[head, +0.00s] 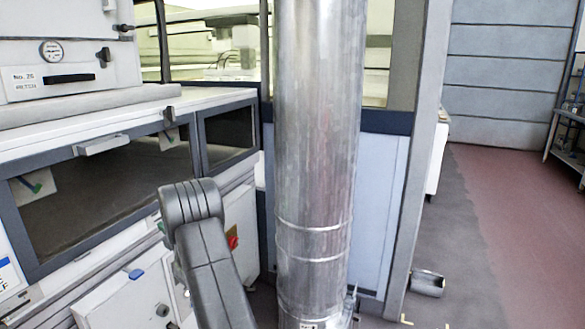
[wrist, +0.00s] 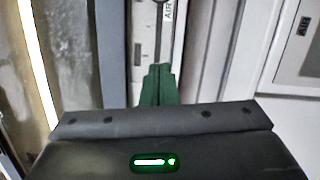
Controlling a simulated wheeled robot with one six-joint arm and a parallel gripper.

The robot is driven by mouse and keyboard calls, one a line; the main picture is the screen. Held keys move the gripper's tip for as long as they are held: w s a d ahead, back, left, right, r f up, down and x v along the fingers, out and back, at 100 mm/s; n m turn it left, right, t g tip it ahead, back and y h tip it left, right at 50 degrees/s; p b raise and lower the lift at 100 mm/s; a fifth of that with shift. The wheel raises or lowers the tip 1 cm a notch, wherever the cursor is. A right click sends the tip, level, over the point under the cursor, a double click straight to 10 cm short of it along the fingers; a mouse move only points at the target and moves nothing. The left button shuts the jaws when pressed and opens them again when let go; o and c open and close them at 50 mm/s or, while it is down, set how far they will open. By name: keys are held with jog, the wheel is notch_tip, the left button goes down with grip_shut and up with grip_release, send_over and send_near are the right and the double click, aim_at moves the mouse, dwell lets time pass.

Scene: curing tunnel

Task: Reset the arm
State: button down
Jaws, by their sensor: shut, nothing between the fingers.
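My arm (head: 208,250) rises from the bottom of the head view, with a grey bent joint in front of the white machine. My gripper does not show in the head view. In the wrist view my gripper (wrist: 158,70) has green fingers close together, shut and empty. They point at a pale panel (wrist: 170,45) with a dark strip and the letters "AIR". I cannot tell how far the fingers are from it.
A shiny metal duct (head: 318,150) stands upright just right of my arm. A white machine (head: 90,140) with dark windows fills the left. A small metal cylinder (head: 428,283) lies on the floor at right. Open reddish floor (head: 520,220) stretches toward a grey shutter door (head: 505,70).

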jog(key=s+a, duration=0.2)
jog(key=s, duration=0.4)
jog(key=s+d+m+h+b, duration=0.1)
jog(key=s+d, duration=0.4)
jog(key=d, duration=0.7)
jog(key=shift+s+d+f+m+h+b, duration=0.2)
jog(key=shift+s+f+m+h+b, duration=0.2)
jog(key=shift+m+b, duration=0.4)
jog(key=shift+d, duration=0.1)
